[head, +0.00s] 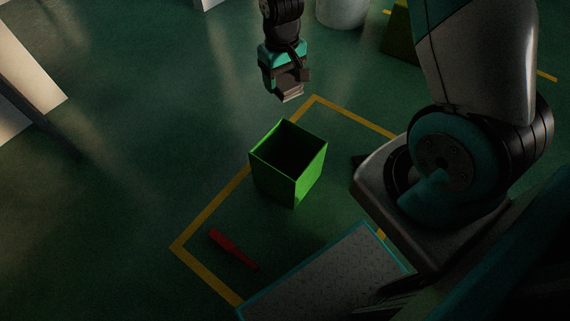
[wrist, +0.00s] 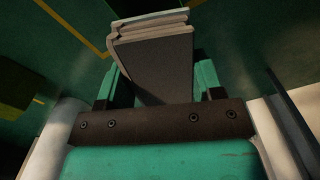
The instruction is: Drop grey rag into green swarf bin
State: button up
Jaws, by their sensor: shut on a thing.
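My gripper (head: 286,84) is in the upper middle of the head view, pointing down, and is shut on the grey rag (head: 291,96). In the wrist view the rag (wrist: 155,60) is a folded, layered grey piece held between the teal fingers. The green swarf bin (head: 287,184) stands upright on the floor with its open top facing up. In the head view the rag shows above and beyond the bin, apart from it. The inside of the bin is dark and I cannot see its bottom.
A yellow line (head: 207,221) on the green floor runs around the bin. A red-handled tool (head: 223,240) lies on the floor in front of the bin. A grey, teal-edged platform (head: 325,276) is at the bottom. A pale cylindrical container (head: 342,12) stands at the top. Floor left of the bin is clear.

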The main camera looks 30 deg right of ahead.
jog(key=w+d+f+b, duration=0.2)
jog(key=f+b, duration=0.6)
jog(key=f, duration=0.4)
jog(key=w+d+f+b, duration=0.2)
jog(key=d+f+b, duration=0.1)
jog(key=f+b, duration=0.6)
jog(key=w+d+f+b, duration=0.2)
jog(key=f+b, duration=0.7)
jog(key=f, duration=0.8)
jog(key=shift+w+d, duration=0.25)
jog(key=shift+d, duration=0.45)
jog(key=o, duration=0.9)
jog(key=shift+o, duration=0.2)
jog(key=shift+r, duration=0.1)
notch_tip(320, 180, up, 17)
jog(key=p, duration=0.8)
